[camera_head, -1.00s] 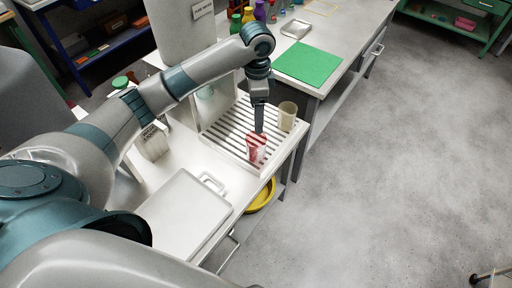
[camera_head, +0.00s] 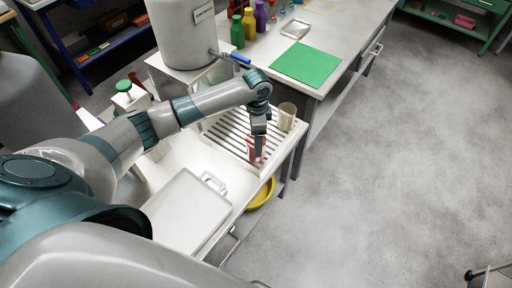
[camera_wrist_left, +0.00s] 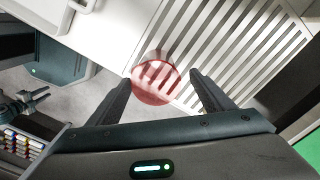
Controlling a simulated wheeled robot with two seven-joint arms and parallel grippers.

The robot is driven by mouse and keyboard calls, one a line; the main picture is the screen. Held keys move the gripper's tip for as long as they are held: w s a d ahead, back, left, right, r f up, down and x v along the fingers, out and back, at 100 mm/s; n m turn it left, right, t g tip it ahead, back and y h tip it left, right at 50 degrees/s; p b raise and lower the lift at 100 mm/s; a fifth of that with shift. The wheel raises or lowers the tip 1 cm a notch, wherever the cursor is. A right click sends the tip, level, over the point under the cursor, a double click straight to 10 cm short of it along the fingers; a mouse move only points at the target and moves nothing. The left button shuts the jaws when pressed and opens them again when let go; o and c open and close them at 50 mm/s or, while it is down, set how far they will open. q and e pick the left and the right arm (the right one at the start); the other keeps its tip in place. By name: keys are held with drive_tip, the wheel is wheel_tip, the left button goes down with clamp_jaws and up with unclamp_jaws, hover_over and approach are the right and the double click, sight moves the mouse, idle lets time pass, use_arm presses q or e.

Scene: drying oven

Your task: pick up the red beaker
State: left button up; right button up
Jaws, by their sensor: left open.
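In the left wrist view, the red beaker (camera_wrist_left: 154,82) shows between and just beyond the two fingers of my left gripper (camera_wrist_left: 163,88). The fingers are apart, with a gap beside the beaker on each side. My right gripper is not in view.
A cream beaker (camera_head: 287,116) stands on the rack to the right. A white lidded tray (camera_head: 184,212) lies on the bench nearer me. A green mat (camera_head: 306,63) and coloured bottles (camera_head: 249,20) are on the farther bench. A yellow basin (camera_head: 262,194) sits below the bench edge.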

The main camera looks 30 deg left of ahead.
use_arm(q)
drive_tip(key=shift+s+f+p, duration=0.2)
drive_tip(key=shift+f+p, duration=0.25)
drive_tip(key=shift+f, duration=0.05)
drive_tip(key=f+p, duration=0.1)
drive_tip(key=f, duration=0.2)
drive_tip(key=shift+s, duration=0.2)
drive_tip(key=shift+f, duration=0.6)
drive_tip(key=c, duration=1.1)
